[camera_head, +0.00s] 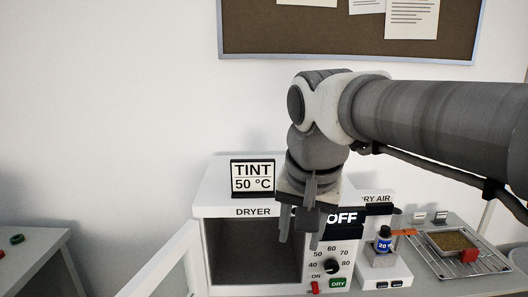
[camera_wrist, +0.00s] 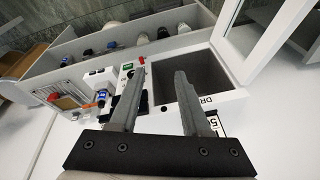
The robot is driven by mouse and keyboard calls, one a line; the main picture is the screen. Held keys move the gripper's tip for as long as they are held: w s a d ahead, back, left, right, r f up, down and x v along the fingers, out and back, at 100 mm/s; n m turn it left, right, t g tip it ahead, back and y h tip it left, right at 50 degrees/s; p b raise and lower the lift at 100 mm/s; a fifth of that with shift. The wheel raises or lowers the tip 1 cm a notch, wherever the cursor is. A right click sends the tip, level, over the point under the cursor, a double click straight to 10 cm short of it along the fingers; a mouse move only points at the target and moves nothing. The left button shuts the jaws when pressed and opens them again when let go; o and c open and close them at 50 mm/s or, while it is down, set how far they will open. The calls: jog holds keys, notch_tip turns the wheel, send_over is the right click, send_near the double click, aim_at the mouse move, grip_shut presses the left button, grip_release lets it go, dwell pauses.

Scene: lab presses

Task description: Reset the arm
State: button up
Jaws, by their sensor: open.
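My gripper (camera_head: 299,226) hangs in front of the upper front of the white dryer (camera_head: 213,201) in the head view, its fingers pointing down. In the wrist view my gripper (camera_wrist: 158,98) has its two fingers spread apart with nothing between them. The dryer door (camera_head: 172,262) stands open to the left, and the dark chamber (camera_head: 238,262) looks empty where it is visible. The display (camera_head: 343,218) reads OFF and is partly hidden by my gripper. The open door (camera_wrist: 252,35) also shows at the upper right of the wrist view.
A sign (camera_head: 253,178) reading TINT 50 °C stands on the dryer. To the right are a small blue-labelled bottle (camera_head: 383,240) on a white stand and a wire rack (camera_head: 490,262) with a tray. A dial (camera_head: 332,267) and green DRY button (camera_head: 338,283) sit on the front panel.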

jog(key=s+d+f+n+t, duration=0.2)
jog(key=s+d+f+n, duration=0.1)
jog(key=s+d+f, duration=0.5)
jog(key=shift+s+d, duration=0.15)
jog(key=shift+s, duration=0.75)
jog(key=shift+d, duration=0.15)
